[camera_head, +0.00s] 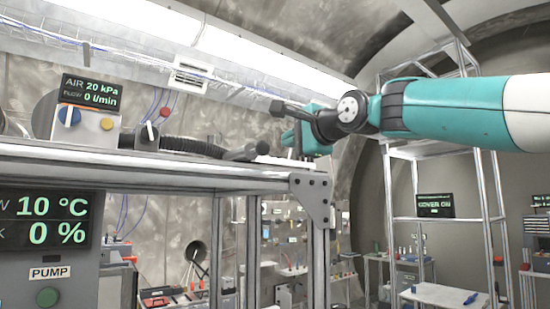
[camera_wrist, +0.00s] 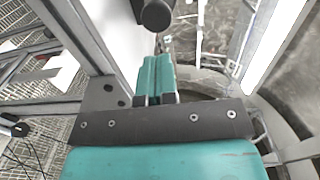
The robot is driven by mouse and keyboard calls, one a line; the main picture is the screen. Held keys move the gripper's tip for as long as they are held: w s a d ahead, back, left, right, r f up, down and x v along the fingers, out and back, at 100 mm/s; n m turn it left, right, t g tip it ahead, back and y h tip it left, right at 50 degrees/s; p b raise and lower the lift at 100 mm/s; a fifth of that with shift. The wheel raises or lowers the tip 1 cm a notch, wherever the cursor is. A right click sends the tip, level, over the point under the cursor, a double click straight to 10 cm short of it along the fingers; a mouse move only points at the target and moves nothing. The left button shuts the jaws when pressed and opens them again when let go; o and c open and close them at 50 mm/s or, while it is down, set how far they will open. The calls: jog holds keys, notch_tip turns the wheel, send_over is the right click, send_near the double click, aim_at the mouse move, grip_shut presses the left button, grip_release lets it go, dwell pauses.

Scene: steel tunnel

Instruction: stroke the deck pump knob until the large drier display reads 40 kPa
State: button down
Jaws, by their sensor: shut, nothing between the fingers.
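A black display (camera_head: 90,92) at the upper left reads AIR 20 kPa, with 0 l/min below. A dark rounded knob (camera_head: 262,147) ends a rod at the right end of the deck; it looks like the pump knob. A dark round knob end (camera_wrist: 156,14) also shows at the top of the wrist view, ahead of the fingertips. My gripper (camera_head: 298,140) is to the right of the knob, near the deck's right corner. In the wrist view its teal fingers (camera_wrist: 157,62) are together and empty, with a gap to the knob.
The metal deck (camera_head: 150,172) has a bolted corner plate. A lower panel reads 10 °C and 0 %, with a PUMP label (camera_head: 50,273). A shelf frame stands behind at the right.

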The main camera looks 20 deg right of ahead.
aim_at(264, 150)
jog(key=v, duration=0.2)
jog(key=b+v, duration=0.1)
jog(key=v, duration=0.2)
jog(key=shift+d, duration=0.4)
jog(key=shift+r, duration=0.15)
dwell(1.5)
jog(key=s+g, duration=0.1)
jog(key=s+a+r, duration=0.1)
jog(key=s+g+h, duration=0.1)
jog(key=shift+s+a+r+g+p, duration=0.3)
jog(key=shift+s+a+r+p, duration=0.05)
jog(key=shift+s, duration=0.05)
jog(key=shift+w, duration=0.15)
jog(key=p+x, duration=0.1)
jog(key=x, duration=0.3)
jog(key=p+x, duration=0.2)
jog(key=x, duration=0.3)
jog(key=r+p+x, duration=0.1)
jog(key=p+x, duration=0.1)
jog(key=x, duration=0.2)
jog(key=shift+w+a, duration=0.2)
jog(key=shift+w, duration=0.2)
